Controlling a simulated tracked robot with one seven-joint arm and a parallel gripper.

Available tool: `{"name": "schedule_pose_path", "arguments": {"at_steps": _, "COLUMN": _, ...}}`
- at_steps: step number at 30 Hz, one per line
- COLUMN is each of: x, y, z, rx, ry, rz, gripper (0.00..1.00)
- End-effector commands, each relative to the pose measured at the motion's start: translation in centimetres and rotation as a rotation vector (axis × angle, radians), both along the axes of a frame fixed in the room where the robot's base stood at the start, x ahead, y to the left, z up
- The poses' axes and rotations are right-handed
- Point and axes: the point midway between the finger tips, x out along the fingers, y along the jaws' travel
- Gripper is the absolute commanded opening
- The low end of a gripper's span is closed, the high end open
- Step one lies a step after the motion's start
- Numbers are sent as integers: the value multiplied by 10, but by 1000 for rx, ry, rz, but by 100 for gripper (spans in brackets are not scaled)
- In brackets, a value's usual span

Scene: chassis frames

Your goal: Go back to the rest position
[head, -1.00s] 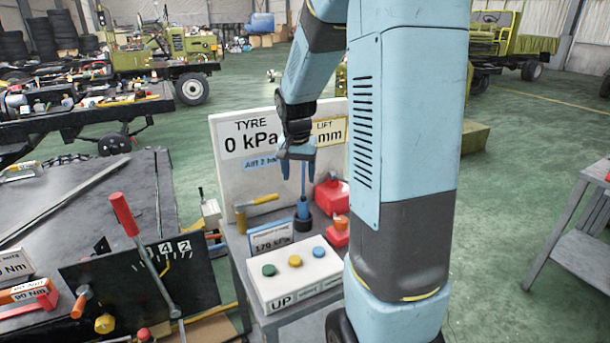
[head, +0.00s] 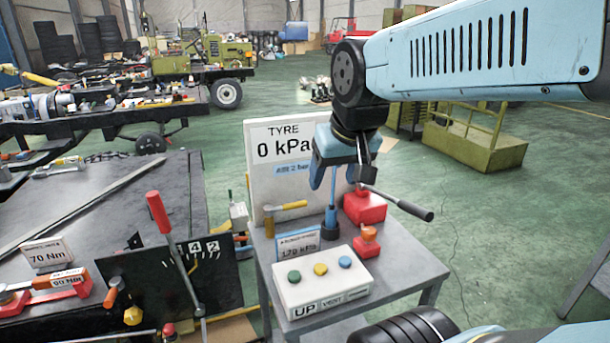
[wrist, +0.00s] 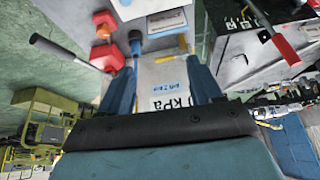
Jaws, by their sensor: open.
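My gripper (head: 340,178) hangs fingers-down over the small grey side table (head: 410,268), in front of the sign reading TYRE 0 kPa (head: 262,165). Its two blue fingers are apart. In the wrist view my gripper (wrist: 163,78) is open with nothing held between the fingertips. A blue upright tool with a dark base (head: 330,222) stands on the table just below the fingers in the head view. It also shows near the left finger in the wrist view (wrist: 136,46). I cannot tell whether a finger touches it.
A black-handled lever (head: 400,205) sticks out right of my gripper. A red-handled lever (head: 158,212) rises at the left bench. Green floor (head: 480,235) is open to the right.

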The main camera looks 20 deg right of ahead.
Motion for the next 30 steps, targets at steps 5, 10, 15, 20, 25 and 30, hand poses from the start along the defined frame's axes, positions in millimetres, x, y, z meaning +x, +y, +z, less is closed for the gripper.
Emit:
{"name": "schedule_pose_path", "arguments": {"at_steps": 5, "x": -20, "y": 3, "z": 2, "rx": -10, "ry": -28, "rz": 54, "gripper": 64}}
{"name": "schedule_pose_path", "arguments": {"at_steps": 10, "x": -24, "y": 4, "z": 2, "rx": -13, "ry": -32, "rz": 66, "gripper": 64}}
{"name": "schedule_pose_path", "arguments": {"at_steps": 15, "x": -24, "y": 4, "z": 2, "rx": -12, "ry": -32, "rz": 65, "gripper": 64}}
{"name": "schedule_pose_path", "arguments": {"at_steps": 20, "x": -24, "y": 4, "z": 2, "rx": -12, "ry": -32, "rz": 65, "gripper": 64}}
{"name": "schedule_pose_path", "arguments": {"at_steps": 25, "x": -24, "y": 4, "z": 2, "rx": -12, "ry": -32, "rz": 65, "gripper": 64}}
{"name": "schedule_pose_path", "arguments": {"at_steps": 30, "x": -24, "y": 4, "z": 2, "rx": -12, "ry": -32, "rz": 65, "gripper": 64}}
